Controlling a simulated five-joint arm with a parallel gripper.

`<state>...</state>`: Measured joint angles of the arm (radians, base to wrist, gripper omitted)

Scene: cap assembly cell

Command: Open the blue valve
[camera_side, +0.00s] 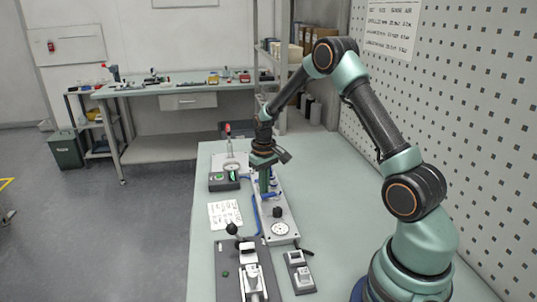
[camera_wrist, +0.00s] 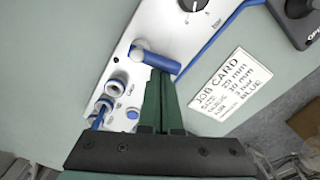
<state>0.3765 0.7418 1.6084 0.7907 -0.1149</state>
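The blue valve (camera_wrist: 157,61) is a lever handle on a pale round hub, mounted on a white panel (camera_wrist: 185,42). In the wrist view the lever points right and slightly down from its hub. In the side view the blue lever (camera_side: 271,195) shows small beside my gripper (camera_side: 264,187), which points down over the panel. In the wrist view my gripper's green fingers (camera_wrist: 160,84) are together, with their tips right at the lever's near side. I cannot tell whether they touch it. Nothing shows between the fingers.
A black dial knob (camera_wrist: 193,4) sits on the panel above the lever. Round ports (camera_wrist: 104,105) and blue tubing lie at the left. A job card (camera_wrist: 230,85) reading BLUE lies on the table at right. A black-knobbed fixture (camera_side: 232,229) stands at the table's near end.

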